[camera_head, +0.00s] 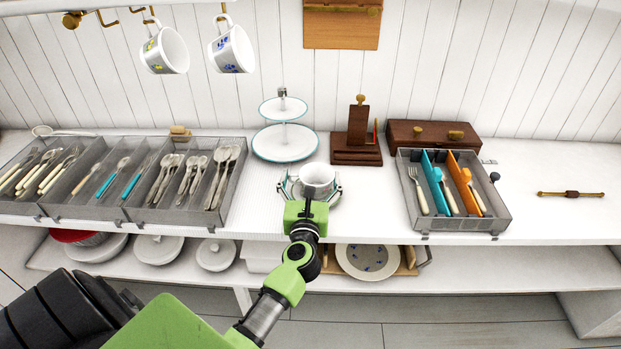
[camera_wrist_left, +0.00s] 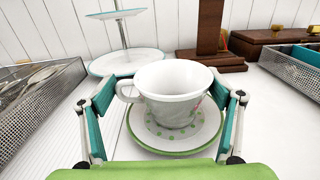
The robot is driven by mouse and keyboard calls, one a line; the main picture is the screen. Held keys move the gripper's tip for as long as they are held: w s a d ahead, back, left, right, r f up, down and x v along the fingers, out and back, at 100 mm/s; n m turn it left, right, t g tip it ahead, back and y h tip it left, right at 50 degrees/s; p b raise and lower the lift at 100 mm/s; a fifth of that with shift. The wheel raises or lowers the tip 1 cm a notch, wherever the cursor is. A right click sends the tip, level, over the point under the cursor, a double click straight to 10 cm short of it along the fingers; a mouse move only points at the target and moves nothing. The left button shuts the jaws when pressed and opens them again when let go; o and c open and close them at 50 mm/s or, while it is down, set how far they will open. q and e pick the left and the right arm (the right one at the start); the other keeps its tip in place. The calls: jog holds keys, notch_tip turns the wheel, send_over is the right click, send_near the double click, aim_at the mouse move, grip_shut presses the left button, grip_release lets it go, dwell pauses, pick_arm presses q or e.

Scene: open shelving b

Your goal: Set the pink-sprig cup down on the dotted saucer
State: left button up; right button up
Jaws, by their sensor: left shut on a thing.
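The pink-sprig cup (camera_head: 317,177) is white and upright between the fingers of my left gripper (camera_head: 311,187), which is shut on it. In the left wrist view the cup (camera_wrist_left: 174,100) shows its handle to the left and a faint pink mark on its right side. The dotted saucer (camera_wrist_left: 150,141), white with green dots and a green rim, lies on the counter directly under the cup. The cup's foot appears within the saucer's middle; I cannot tell whether it touches. In the head view the cup and gripper mostly hide the saucer. My right gripper is not in view.
A two-tier stand (camera_head: 285,143) is just behind, with a wooden stand (camera_head: 357,137) to its right. Cutlery trays (camera_head: 222,205) stand at left, another organiser (camera_head: 490,222) at right. Two mugs (camera_head: 232,50) hang above.

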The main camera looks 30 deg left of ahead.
pick_arm(q)
jog(key=shift+f, duration=0.2)
jog(key=o, duration=1.2)
jog(key=shift+r, duration=0.1)
jog(key=shift+r+p, duration=0.4)
jog(key=shift+r, duration=0.1)
jog(key=v, duration=0.7)
jog(key=b+v, duration=0.1)
jog(key=v, duration=0.3)
jog(key=shift+f, duration=0.3)
jog(key=shift+s+d+r, duration=0.1)
jog(key=shift+s+d, duration=0.15)
jog(key=shift+s, duration=0.2)
